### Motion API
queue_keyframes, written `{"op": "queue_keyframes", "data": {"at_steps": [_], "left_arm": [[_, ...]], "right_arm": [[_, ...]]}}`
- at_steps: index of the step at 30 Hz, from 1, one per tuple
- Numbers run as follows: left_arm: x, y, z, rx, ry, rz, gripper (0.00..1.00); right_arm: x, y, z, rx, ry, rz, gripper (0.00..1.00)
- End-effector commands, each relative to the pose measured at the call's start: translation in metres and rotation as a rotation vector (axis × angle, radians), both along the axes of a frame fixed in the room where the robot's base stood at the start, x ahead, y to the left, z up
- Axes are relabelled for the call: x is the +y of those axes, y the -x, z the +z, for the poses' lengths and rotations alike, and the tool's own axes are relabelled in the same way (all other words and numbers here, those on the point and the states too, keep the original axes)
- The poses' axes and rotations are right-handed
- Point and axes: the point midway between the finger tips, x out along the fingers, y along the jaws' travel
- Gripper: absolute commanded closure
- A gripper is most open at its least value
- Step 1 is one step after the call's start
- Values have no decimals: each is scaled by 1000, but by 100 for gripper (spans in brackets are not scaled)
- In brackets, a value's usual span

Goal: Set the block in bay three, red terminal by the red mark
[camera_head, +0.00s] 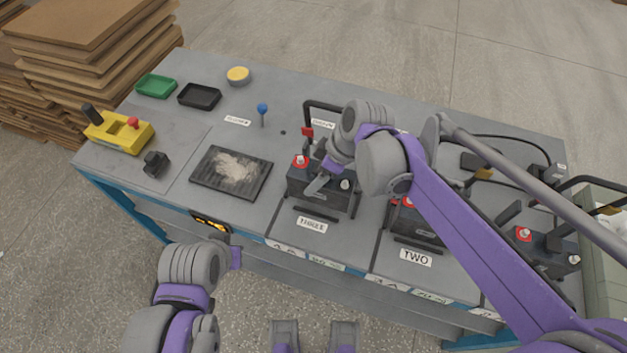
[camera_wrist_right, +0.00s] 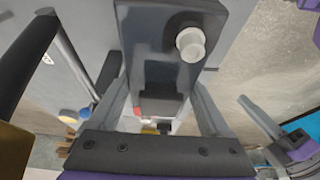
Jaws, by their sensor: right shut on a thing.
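The dark block (camera_head: 308,186) is at bay three, behind the THREE label (camera_head: 311,225). Its red terminal (camera_head: 300,161) is at the left and its grey terminal (camera_head: 345,184) at the right. I cannot tell whether it rests on the bay floor. A small red piece (camera_head: 307,132) shows just behind the red terminal. My right gripper (camera_head: 322,182) is shut on the block's middle. In the right wrist view the block (camera_wrist_right: 165,65) lies between the fingers, with the grey terminal in sight. Only the wrist end of my left gripper (camera_head: 236,258) shows, before the table; its fingers are hidden.
Bay two, with its TWO label (camera_head: 416,258), holds another block, partly behind my right arm. A further block (camera_head: 540,250) stands right. A dark tray (camera_head: 231,172), a yellow box (camera_head: 118,131) and a blue-topped post (camera_head: 262,112) stand left. Black handles rise behind the bays.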

Motion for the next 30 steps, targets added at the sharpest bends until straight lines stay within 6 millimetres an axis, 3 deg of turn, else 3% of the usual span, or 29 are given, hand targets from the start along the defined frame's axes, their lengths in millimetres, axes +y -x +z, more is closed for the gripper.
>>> {"op": "queue_keyframes", "data": {"at_steps": [2, 10, 23, 24, 27, 30], "left_arm": [[0, 0, 1, 0, 0, 0, 100], [0, 1, -3, 1, 0, 0, 100], [0, 1, -5, 2, 0, 0, 100], [0, 1, -5, 2, 0, 0, 100], [0, 1, -5, 2, 0, 0, 100], [0, 1, -5, 2, 0, 0, 100]], "right_arm": [[-2, -7, 1, -1, -2, -2, 100], [-2, -7, -32, -1, -2, -1, 100], [-2, -7, -38, -1, -2, -1, 100], [-2, -7, -39, -1, 0, -1, 14], [-2, -7, -38, -1, 0, -1, 0], [-2, -7, -38, -1, 0, -1, 0]]}}
